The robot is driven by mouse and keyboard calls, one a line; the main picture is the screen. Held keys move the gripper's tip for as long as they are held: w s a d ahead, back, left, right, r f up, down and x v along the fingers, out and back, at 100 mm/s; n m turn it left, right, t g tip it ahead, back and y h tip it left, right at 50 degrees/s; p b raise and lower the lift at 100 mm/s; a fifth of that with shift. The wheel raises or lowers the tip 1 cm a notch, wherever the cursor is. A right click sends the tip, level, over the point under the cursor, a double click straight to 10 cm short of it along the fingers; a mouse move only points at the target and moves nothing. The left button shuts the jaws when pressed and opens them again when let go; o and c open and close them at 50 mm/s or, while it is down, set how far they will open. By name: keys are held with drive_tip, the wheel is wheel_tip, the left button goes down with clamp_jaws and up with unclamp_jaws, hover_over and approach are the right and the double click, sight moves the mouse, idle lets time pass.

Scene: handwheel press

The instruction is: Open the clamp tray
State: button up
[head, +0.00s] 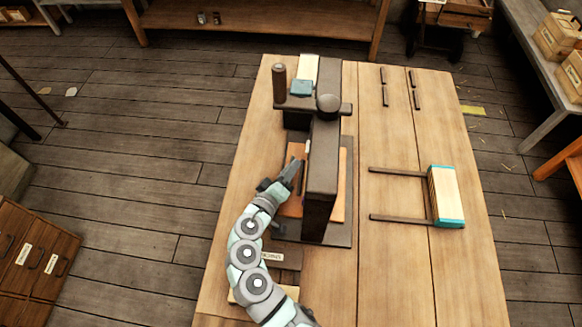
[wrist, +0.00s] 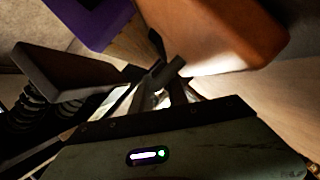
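The handwheel press (head: 322,185) stands on the wooden table, a dark upright frame over a dark base with an orange-brown plate (head: 292,207). A dark drawer-like part with a pale label (head: 272,257) sits at the press's near end; I cannot tell whether this is the clamp tray. My gripper (head: 295,166) is at the left side of the press, over the orange-brown plate. In the wrist view, my gripper (wrist: 166,78) has its fingers converging near a short dark bar (wrist: 163,72). Whether they touch or hold it is unclear. My arm partly covers the press's near left side.
A pale block with teal edges (head: 446,196) and two dark rails lies right of the press. Several short dark bars (head: 385,87) lie at the far right of the table. A teal block (head: 302,88) sits at the press's far end. The table's near right is clear.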

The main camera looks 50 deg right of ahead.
drive_tip(key=shift+d, duration=0.25)
drive_tip(key=shift+f, duration=0.1)
drive_tip(key=shift+c, duration=0.6)
clamp_jaws()
drive_tip(key=shift+w, duration=0.1)
idle(0.5)
